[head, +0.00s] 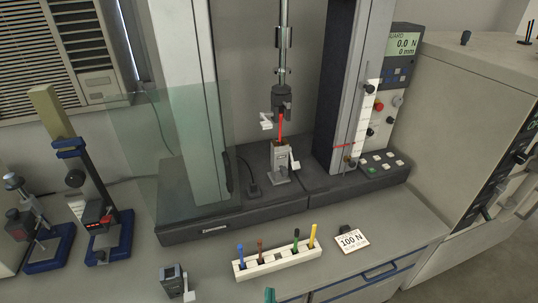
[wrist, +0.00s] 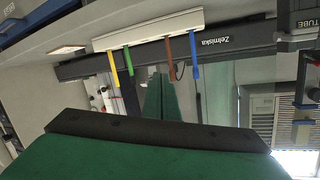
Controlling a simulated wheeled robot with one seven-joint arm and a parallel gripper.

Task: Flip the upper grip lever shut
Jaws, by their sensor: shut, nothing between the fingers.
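The upper grip (head: 282,99) hangs from the rod of the testing machine in the head view. Its white upper grip lever (head: 266,121) sticks out to the left. A red cable sample (head: 281,126) stands upright between the upper grip and the lower grip (head: 280,158). The lower grip's white lever (head: 294,163) lies close at its right side. My gripper (head: 270,294) shows only as a green tip at the bottom edge, well in front of and below the upper grip. In the wrist view its green fingers (wrist: 158,98) are shut and empty. I cannot make out the upper lever there.
A white rack (head: 277,262) with several coloured samples stands before the machine, near my gripper. A "100 N" card (head: 352,240) lies to its right, a small grey device (head: 174,280) to its left. A clear guard panel (head: 165,125) stands open at the machine's left.

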